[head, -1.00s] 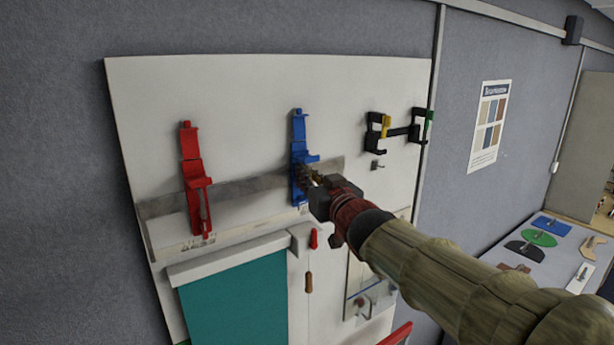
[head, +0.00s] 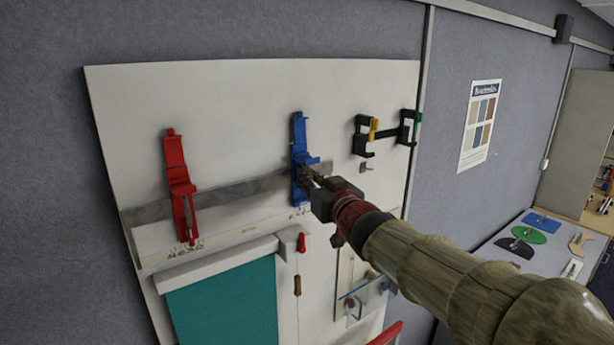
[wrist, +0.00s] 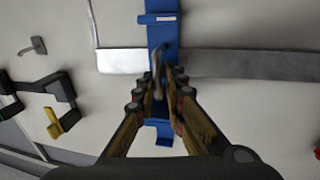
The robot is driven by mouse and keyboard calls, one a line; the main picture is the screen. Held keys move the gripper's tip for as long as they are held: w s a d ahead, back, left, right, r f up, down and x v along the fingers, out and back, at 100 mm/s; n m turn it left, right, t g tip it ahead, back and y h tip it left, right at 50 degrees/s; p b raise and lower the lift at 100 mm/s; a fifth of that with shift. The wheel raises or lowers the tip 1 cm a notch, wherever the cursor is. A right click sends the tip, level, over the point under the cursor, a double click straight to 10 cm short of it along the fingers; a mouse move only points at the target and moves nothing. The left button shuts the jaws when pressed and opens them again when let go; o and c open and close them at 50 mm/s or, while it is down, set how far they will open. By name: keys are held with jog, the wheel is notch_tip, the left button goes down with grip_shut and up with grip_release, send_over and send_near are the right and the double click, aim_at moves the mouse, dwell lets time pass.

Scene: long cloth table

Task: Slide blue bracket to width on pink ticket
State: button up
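The blue bracket (head: 299,135) sits on a grey metal rail (head: 245,187) across the white wall board, right of a red bracket (head: 180,190) on the same rail. My gripper (head: 310,178) is at the blue bracket's lower part. In the wrist view, the blue bracket (wrist: 163,35) stands upright across the rail (wrist: 240,63), and my gripper's fingers (wrist: 158,75) are closed in on both sides of a grey lever (wrist: 157,62) on it. Small marks (head: 298,212) below the rail are too small to read. I cannot make out a pink ticket.
Black clamps (head: 362,137) with yellow and green parts hang right of the blue bracket, near a small grey hook (head: 365,168). A teal panel (head: 225,305) is below. A table (head: 520,270) with flat coloured shapes stands at right.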

jog(key=shift+o, duration=1)
jog(key=shift+w+d, duration=0.1)
jog(key=shift+d, duration=0.2)
jog(key=shift+a, duration=0.1)
jog(key=shift+a, duration=0.1)
jog(key=v, duration=1.2)
